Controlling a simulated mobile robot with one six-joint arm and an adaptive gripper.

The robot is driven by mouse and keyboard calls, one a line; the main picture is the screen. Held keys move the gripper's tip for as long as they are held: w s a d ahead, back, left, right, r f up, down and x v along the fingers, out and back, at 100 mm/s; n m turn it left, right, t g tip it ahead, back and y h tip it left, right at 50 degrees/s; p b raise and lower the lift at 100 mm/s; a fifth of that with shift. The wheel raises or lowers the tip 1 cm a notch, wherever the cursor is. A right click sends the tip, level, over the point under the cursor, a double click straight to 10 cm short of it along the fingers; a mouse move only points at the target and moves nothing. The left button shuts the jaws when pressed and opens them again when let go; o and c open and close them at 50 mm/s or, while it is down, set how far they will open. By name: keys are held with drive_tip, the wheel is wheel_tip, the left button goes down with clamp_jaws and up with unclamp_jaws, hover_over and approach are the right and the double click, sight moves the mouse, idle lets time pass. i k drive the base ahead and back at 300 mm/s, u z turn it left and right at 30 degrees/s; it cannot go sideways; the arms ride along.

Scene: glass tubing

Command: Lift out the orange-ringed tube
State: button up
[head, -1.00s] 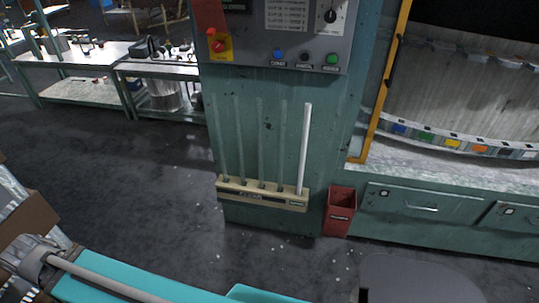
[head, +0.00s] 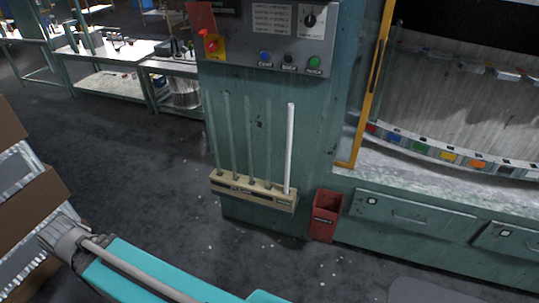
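Several thin, clear tubes (head: 251,140) stand upright in a beige rack (head: 290,206) on the front of a teal cabinet. An opaque white tube (head: 290,148) stands at the rack's right end. The clear tubes are faint against the teal panel. I cannot make out an orange ring on any of them at this size. The lower ends of the tubes are hidden in the rack. My teal arm shows at the bottom left, well in front of the rack. My gripper is not in view.
A red open bin (head: 326,214) stands on the floor just right of the rack. Cardboard boxes (head: 32,205) stand at the left edge. The dark floor left of the rack is clear.

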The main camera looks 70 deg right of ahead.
sight(247, 99)
drive_tip(key=k, duration=1.7)
drive_tip(key=z, duration=1.7)
drive_tip(key=i, duration=0.95)
